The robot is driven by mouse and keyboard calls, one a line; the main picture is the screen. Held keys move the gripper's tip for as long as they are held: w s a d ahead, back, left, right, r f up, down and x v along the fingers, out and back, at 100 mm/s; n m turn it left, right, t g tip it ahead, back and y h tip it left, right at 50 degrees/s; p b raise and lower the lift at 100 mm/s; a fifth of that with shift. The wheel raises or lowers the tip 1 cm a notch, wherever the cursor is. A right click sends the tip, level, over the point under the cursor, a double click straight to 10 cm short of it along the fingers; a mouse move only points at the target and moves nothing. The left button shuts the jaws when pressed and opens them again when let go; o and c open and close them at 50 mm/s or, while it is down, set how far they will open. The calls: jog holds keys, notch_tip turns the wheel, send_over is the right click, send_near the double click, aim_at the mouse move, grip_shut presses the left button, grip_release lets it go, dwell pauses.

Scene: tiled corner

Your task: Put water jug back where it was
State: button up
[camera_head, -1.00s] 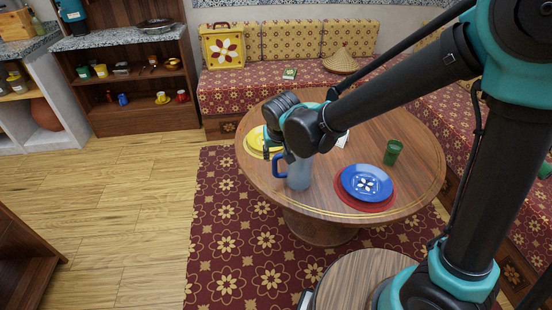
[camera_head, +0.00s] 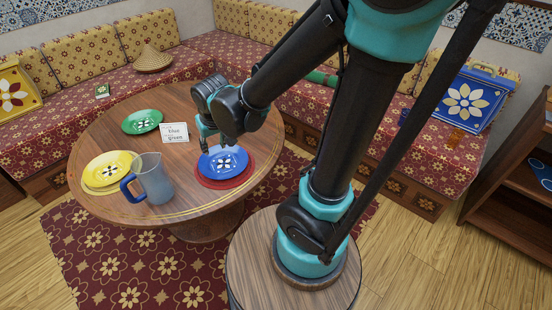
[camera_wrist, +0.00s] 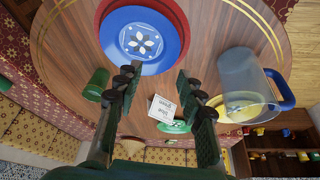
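The water jug (camera_head: 155,180), clear blue-grey with a blue handle, stands upright on the round wooden table (camera_head: 105,140), near its front left edge. It also shows at the right of the wrist view (camera_wrist: 240,80). My gripper (camera_head: 207,140) is apart from the jug, to its right, over the table by the upper left of the blue plate (camera_head: 232,165). In the wrist view my gripper (camera_wrist: 158,75) has its fingers wide apart with nothing held between them.
The blue plate rests on a red one (camera_head: 245,180). A yellow plate (camera_head: 108,168) lies left of the jug, a green plate (camera_head: 141,121) further back. A white card (camera_head: 174,132) reads "blue" and "green". A green cup (camera_wrist: 96,84) stands near the blue plate. Sofas line the walls.

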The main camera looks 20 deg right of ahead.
jog(key=s+d+f+m, duration=0.1)
jog(key=s+d, duration=0.1)
jog(key=d, duration=0.4)
jog(key=s+d+f+m, duration=0.1)
jog(key=s+d, duration=0.2)
jog(key=d, duration=0.3)
jog(key=s+d+f+m+h, duration=0.1)
jog(key=s+d, duration=0.2)
jog(key=d, duration=0.3)
jog(key=shift+s+f, duration=0.2)
jog(key=shift+s, duration=0.05)
